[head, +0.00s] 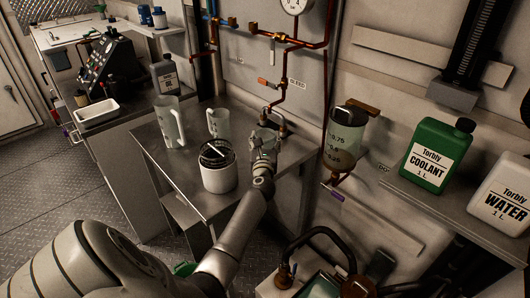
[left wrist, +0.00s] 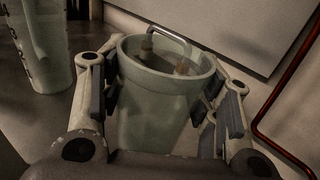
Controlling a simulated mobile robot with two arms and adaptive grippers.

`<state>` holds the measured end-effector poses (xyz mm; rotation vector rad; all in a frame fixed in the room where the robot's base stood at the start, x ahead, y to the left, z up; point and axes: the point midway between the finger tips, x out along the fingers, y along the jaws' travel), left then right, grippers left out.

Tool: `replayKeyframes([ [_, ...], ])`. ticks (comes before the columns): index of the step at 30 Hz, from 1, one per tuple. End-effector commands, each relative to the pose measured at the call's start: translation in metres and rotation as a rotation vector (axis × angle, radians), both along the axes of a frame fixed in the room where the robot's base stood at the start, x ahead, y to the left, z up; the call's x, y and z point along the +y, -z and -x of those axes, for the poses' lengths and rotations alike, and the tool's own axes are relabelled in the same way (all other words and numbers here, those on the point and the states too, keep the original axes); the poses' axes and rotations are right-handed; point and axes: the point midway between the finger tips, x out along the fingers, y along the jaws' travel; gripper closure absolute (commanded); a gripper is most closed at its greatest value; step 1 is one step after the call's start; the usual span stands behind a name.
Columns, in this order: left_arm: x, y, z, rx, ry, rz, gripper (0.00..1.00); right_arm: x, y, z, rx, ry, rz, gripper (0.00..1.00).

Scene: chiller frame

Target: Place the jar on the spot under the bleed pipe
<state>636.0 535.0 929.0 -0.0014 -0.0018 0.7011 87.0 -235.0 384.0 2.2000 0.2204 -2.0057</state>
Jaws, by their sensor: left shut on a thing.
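The jar (left wrist: 160,110) is a clear, greenish, open-topped vessel standing upright between my left gripper's fingers in the left wrist view. My left gripper (head: 265,143) is shut on it at the metal bench near the wall. In the head view the jar is small and mostly hidden by the gripper. The bleed pipe (head: 283,122) comes down the wall below a "BLEED" label. A bent metal pipe end (left wrist: 166,36) shows at the jar's far rim. The spot under the pipe is hidden. My right gripper is not in view.
A glass vessel (head: 345,140) hangs on the wall at right. Green coolant (head: 435,155) and white water (head: 505,190) bottles stand on a shelf.

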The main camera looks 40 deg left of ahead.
Motion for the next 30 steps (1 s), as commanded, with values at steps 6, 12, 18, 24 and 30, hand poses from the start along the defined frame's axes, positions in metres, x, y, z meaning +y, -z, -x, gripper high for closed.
replayKeyframes([
  [6,0.0,0.029,0.001,0.003,-0.001,-0.002,0.67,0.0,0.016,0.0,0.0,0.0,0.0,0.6],
  [12,0.0,0.029,0.001,0.002,-0.001,-0.001,0.67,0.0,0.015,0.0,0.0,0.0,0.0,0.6],
  [18,0.0,0.034,0.001,0.002,-0.001,0.001,0.67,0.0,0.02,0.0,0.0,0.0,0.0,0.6],
  [24,0.0,0.032,0.001,0.003,-0.001,0.0,0.22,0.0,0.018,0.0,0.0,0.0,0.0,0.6],
  [30,0.0,0.032,0.002,0.003,-0.001,0.0,0.22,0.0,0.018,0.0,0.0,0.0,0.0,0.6],
])
